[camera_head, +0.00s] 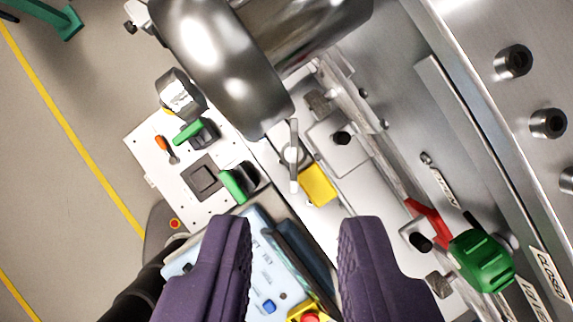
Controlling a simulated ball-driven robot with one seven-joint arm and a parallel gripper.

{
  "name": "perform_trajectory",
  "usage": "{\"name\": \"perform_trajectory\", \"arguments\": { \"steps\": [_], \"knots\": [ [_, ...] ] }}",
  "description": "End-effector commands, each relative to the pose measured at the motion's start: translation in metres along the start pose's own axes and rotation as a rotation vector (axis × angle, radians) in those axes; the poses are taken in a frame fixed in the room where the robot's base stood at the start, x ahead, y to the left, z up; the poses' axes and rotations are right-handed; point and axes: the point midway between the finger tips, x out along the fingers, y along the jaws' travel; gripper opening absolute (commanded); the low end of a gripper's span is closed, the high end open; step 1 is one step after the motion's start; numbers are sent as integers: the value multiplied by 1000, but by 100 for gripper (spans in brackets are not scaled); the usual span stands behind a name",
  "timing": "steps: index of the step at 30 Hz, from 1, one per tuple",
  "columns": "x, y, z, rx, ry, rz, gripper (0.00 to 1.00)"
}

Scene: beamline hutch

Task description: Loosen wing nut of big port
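My gripper (296,228) shows at the bottom of the view as two purple ridged fingers. They are wide apart, with nothing held between them. A slim silver winged piece with a round middle, which looks like the wing nut (293,155), lies beyond the fingertips near the picture's middle. It is apart from my fingers. A large shiny metal cylindrical body (205,60), perhaps the big port, fills the top centre and ends just above the winged piece. I cannot tell how tight the nut is.
A yellow block (318,185) sits just below the winged piece. A white panel (150,150) with green-handled clamps is at left. A green knob (482,262) and red lever (428,218) are at lower right. A blue control box (258,222) lies behind my fingers. Open floor is at far left.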

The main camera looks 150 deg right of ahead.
Motion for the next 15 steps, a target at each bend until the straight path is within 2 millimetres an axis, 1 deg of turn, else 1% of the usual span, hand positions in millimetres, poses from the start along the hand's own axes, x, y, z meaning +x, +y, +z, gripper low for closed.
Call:
{"name": "perform_trajectory", "arguments": {
  "steps": [1, 6, 9, 15],
  "knots": [
    [10, -1, 0, 0, -2, -3, 30],
    [39, 0, 0, 1, -2, -1, 30],
    [50, 0, 0, 0, -1, 0, 30],
    [56, 0, 0, 1, 0, 3, 30]
  ]
}}
